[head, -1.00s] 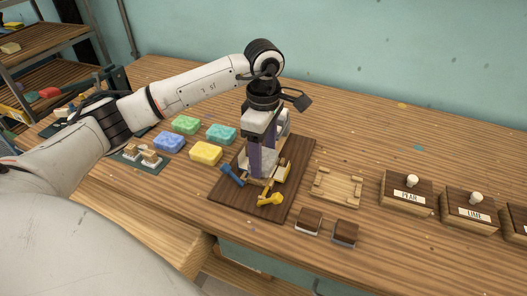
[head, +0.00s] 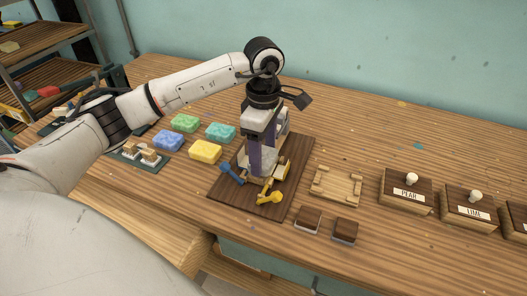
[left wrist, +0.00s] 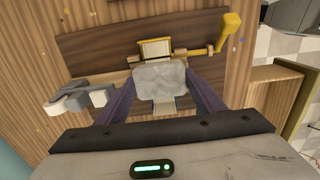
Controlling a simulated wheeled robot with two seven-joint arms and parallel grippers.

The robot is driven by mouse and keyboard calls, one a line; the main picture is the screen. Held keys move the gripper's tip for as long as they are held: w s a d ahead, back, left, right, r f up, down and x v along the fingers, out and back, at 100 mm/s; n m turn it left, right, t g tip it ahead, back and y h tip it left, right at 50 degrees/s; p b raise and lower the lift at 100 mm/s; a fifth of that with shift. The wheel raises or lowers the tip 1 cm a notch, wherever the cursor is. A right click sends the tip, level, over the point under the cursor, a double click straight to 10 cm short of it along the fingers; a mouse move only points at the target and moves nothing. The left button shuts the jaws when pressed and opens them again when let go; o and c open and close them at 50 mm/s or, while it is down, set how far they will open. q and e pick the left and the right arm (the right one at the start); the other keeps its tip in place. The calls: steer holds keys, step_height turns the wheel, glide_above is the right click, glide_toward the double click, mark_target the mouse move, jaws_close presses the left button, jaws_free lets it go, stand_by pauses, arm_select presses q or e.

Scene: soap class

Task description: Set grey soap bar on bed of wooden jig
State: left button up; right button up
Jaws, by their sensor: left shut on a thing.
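My left gripper (head: 264,172) points down over the wooden jig, a dark brown board (head: 226,203) with a blue handle (head: 231,175) and a yellow handle (head: 268,198). In the left wrist view its purple fingers are shut on the grey soap bar (left wrist: 160,82), one at each end. The bar lies over the middle of the jig's dark board (left wrist: 92,50) and hides part of the pale bed (left wrist: 164,106). I cannot tell whether the bar touches the bed. The yellow handle (left wrist: 231,35) also shows there. My right gripper is not in view.
Green, teal, blue and yellow soap bars (head: 205,152) lie left of the jig. A pale wooden tray (head: 336,186) is to its right, with two brown-topped brushes or blocks (head: 309,221) in front. Labelled wooden boxes (head: 406,193) stand farther right.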

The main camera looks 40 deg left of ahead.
arm_select(q)
steer(key=shift+f+b, duration=0.35)
steer(key=shift+f, duration=0.1)
stand_by(0.7)
steer(key=o, duration=1.6)
steer(key=shift+c, duration=0.2)
steer(key=shift+w+r, duration=0.1)
steer(key=shift+r, duration=0.4)
steer(key=shift+w+r+p, duration=0.15)
steer(key=shift+r+p, duration=0.8)
steer(key=shift+r, duration=0.15)
steer(key=shift+r+p, duration=1.05)
steer(key=shift+r, duration=0.55)
steer(key=shift+f, duration=0.1)
steer(key=shift+s+f, duration=0.1)
steer(key=shift+s, duration=0.15)
